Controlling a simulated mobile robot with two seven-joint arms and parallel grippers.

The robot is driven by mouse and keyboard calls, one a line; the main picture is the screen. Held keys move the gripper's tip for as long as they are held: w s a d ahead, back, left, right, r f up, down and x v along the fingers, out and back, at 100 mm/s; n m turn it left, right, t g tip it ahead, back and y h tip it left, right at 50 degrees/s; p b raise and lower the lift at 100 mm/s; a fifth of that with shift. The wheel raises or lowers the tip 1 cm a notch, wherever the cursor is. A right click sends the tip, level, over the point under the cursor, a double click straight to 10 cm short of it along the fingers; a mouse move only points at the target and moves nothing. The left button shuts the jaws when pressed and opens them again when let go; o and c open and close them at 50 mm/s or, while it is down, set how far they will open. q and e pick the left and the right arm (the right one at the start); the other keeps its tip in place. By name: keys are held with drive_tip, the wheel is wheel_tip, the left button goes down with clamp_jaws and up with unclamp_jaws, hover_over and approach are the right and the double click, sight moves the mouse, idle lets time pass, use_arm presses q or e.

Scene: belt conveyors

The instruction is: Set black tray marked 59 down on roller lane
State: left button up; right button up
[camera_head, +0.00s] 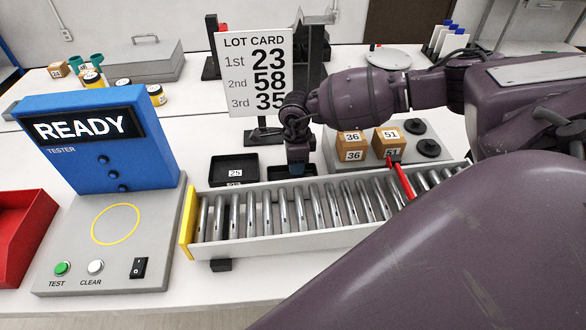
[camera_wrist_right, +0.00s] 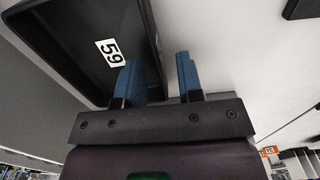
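The black tray marked 59 (camera_wrist_right: 75,45) fills the upper left of the right wrist view, its label showing inside. In the head view the tray (camera_head: 278,173) is mostly hidden, behind the roller lane (camera_head: 285,212) and under my right gripper (camera_head: 297,165). In the wrist view, the blue fingers of my right gripper (camera_wrist_right: 160,78) stand apart on either side of the tray's wall, one inside and one outside. A gap shows beside the wall, so it is not clamped. The roller lane holds no tray. My left gripper is not in view.
A black tray marked 25 (camera_head: 234,168) sits left of it. A lot card (camera_head: 254,75) stands behind. Boxes marked 36 (camera_head: 351,146) and 51 (camera_head: 388,142) stand to the right. A red bar (camera_head: 401,180) crosses the lane; the blue tester (camera_head: 100,140) stands left.

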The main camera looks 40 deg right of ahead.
clamp_jaws()
drive_tip(key=shift+r, duration=0.35)
wheel_tip(320, 180, up, 19)
drive_tip(key=b, duration=0.1)
drive_tip(key=shift+r, duration=0.15)
